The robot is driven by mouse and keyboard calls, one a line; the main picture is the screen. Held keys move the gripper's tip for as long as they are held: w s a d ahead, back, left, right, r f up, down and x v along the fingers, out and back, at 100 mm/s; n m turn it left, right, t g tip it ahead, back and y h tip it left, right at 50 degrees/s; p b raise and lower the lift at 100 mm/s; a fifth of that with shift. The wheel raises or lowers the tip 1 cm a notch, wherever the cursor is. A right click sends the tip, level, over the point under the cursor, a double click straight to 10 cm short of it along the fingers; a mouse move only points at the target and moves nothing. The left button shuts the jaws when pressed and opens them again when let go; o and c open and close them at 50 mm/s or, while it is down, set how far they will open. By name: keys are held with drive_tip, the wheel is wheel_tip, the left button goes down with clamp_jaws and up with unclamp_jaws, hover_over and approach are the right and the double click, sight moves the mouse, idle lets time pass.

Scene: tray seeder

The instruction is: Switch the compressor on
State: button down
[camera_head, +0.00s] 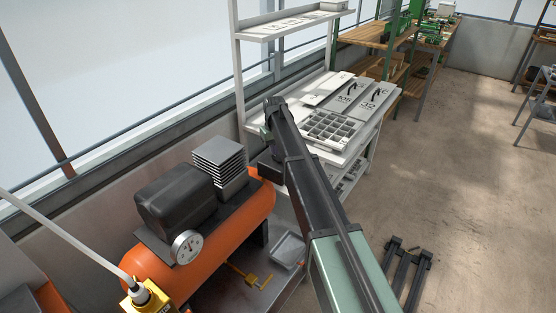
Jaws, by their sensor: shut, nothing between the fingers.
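The compressor has an orange tank (226,235) lying lengthwise on a low bench. On top are a black rounded motor cover (172,195), a grey finned block (220,160) and a round white dial gauge (187,247). My arm reaches from the lower right past that end. I cannot make out my gripper's fingers, and no switch shows clearly.
Behind the arm, a white rack (287,27) holds a celled tray (331,130) and grey panels. A small grey tray (289,249) and a yellow clamp-like part (251,278) lie beside the tank. Dark rails (405,265) are on the floor. The floor to the right is open.

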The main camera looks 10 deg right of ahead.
drive_tip(key=shift+f+b, duration=0.6)
drive_tip(key=shift+f, duration=0.05)
drive_tip(key=shift+r, duration=0.1)
wheel_tip(320, 180, up, 7)
drive_tip(key=p, duration=0.7)
drive_tip(key=s+m, duration=0.2)
drive_tip(key=s, duration=3.7)
drive_tip(key=shift+s+m, duration=0.3)
drive_tip(key=shift+s, duration=0.1)
